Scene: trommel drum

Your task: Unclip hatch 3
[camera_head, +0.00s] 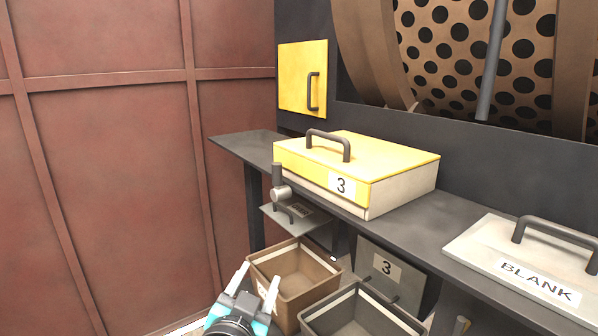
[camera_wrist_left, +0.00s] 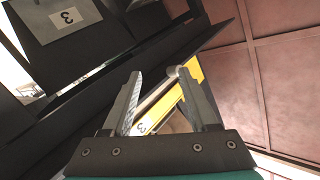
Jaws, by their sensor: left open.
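Hatch 3 (camera_head: 405,158) is a box with a yellow lid, pale sides, a "3" label and a dark handle (camera_head: 328,142) on top; its lid lies shut on the dark ledge. A clip (camera_head: 280,188) with a dark upright grip and a round grey pivot sits at its left front corner. My left gripper (camera_head: 254,284) is open and empty, below and left of the clip, apart from it. In the left wrist view the hatch's yellow side (camera_wrist_left: 168,103) shows between the open fingers, partly hidden by them. My right gripper is not in view.
Under the ledge (camera_head: 400,236) stand a brown bin (camera_head: 283,293) and a dark bin. A grey panel marked 3 (camera_head: 402,285) and another small plate hang there. A "BLANK" cover (camera_head: 490,248) lies right. A perforated drum is behind; a reddish wall (camera_head: 110,170) is left.

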